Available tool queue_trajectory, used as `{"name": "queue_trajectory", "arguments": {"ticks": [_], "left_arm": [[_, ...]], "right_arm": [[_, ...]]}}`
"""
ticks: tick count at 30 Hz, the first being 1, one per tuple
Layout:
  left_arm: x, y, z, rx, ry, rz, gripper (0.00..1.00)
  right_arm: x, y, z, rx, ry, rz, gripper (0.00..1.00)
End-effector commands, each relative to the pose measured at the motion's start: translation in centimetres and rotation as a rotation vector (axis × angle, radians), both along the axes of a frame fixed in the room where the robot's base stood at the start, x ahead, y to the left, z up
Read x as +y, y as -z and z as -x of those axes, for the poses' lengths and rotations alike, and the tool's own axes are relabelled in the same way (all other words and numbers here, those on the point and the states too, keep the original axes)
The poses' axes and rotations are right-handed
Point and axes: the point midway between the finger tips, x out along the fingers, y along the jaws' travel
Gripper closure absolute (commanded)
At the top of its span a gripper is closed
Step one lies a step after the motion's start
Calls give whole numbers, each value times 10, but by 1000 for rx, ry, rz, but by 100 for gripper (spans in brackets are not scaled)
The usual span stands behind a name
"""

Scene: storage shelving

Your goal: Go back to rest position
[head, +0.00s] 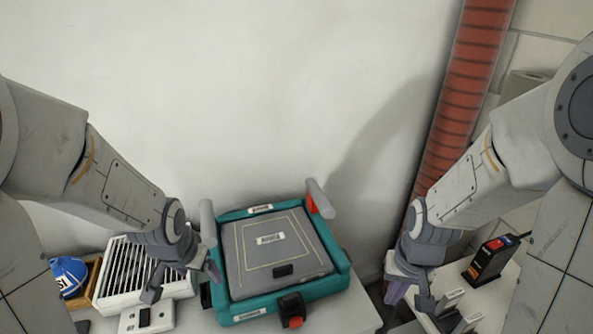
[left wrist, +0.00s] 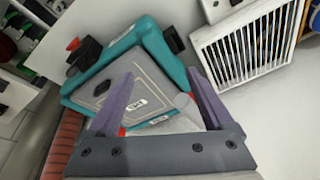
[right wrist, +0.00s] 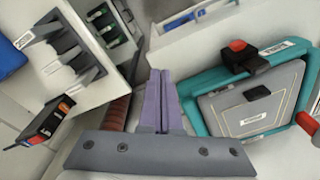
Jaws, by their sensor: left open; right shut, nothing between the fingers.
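My left gripper (head: 182,272) hangs above the left part of the table, between the white slatted box and the teal case. In the left wrist view its two purple fingers (left wrist: 165,92) are spread apart with nothing held between them. My right gripper (head: 408,290) hangs past the right side of the teal case, over the gap beside the table. In the right wrist view its purple fingers (right wrist: 160,85) are together and empty.
A teal case with a grey lid (head: 275,250) lies on the table (head: 345,308). A white slatted box (head: 118,262) and a blue cap (head: 68,272) are at left. A black device (head: 490,258) stands on another surface at right. A red ribbed pipe (head: 465,90) rises behind.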

Motion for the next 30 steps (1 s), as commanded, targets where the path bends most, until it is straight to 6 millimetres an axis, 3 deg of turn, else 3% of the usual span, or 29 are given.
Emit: {"name": "queue_trajectory", "arguments": {"ticks": [3, 4, 9, 15, 21, 30], "left_arm": [[-19, -8, 23, 67, -170, 80, 15], [-32, -12, 27, 77, -134, 81, 15], [-91, -32, 62, 143, 87, 77, 15], [-139, -54, 120, 227, 333, 63, 15], [-154, -64, 155, 276, 460, 49, 15], [-155, -65, 159, 283, 471, 46, 15]], "right_arm": [[13, -34, -18, -182, -236, 69, 100], [25, -36, -14, -172, -277, 62, 100], [84, -54, 23, -109, -476, 23, 100], [132, -76, 82, -35, -720, -11, 100], [146, -87, 117, 13, -848, -23, 100], [147, -88, 121, 20, -857, -24, 100]]}}
